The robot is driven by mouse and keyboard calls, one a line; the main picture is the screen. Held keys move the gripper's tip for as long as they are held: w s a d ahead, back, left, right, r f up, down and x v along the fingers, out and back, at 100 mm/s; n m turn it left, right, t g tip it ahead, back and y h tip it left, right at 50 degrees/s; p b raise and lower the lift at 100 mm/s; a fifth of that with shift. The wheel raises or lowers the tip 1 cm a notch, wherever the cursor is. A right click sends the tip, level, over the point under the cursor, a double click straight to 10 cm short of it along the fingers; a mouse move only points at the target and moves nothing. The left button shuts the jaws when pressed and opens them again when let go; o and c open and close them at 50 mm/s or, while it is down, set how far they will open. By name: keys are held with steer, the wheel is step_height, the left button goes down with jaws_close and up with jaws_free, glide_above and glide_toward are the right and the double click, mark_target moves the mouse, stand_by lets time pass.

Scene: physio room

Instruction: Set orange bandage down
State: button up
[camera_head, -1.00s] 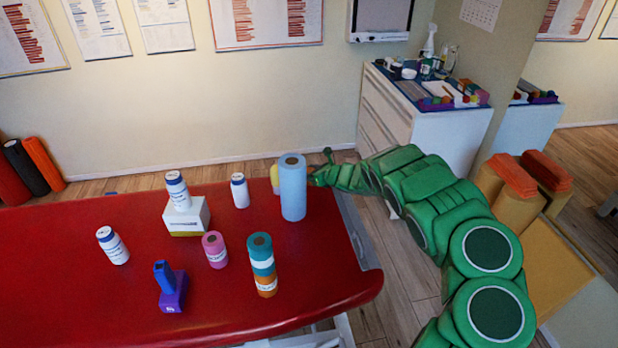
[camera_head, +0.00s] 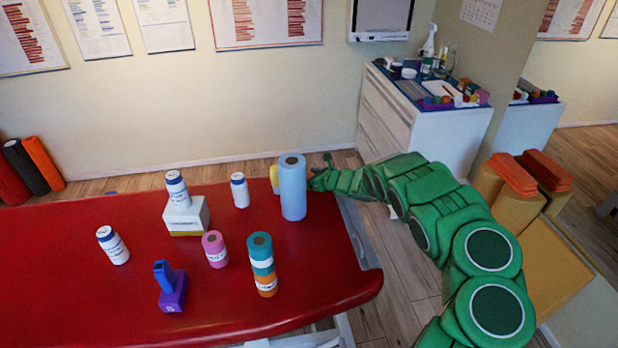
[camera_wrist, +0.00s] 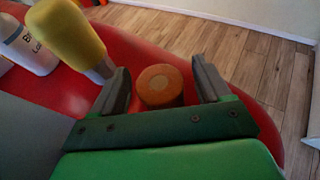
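The orange bandage (camera_wrist: 160,86) is a short roll seen from above in the wrist view. It stands upright on the red treatment table (camera_wrist: 262,108) near its edge. My gripper (camera_wrist: 166,82) is open around it, with one finger on each side and a visible gap at the right finger. In the head view my gripper (camera_head: 322,172) is at the table's far right corner, partly behind a tall blue roll (camera_head: 293,188). I cannot make out the orange bandage clearly there.
A yellow-topped item (camera_wrist: 68,30) and a white bottle (camera_wrist: 28,45) stand left of my gripper. A stacked teal and orange roll (camera_head: 262,264), pink roll (camera_head: 215,249), purple block (camera_head: 172,292) and white box (camera_head: 186,216) are on the table. The table's left front is clear.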

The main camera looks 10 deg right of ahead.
steer(key=shift+r, duration=0.1)
steer(key=shift+v, duration=5.95)
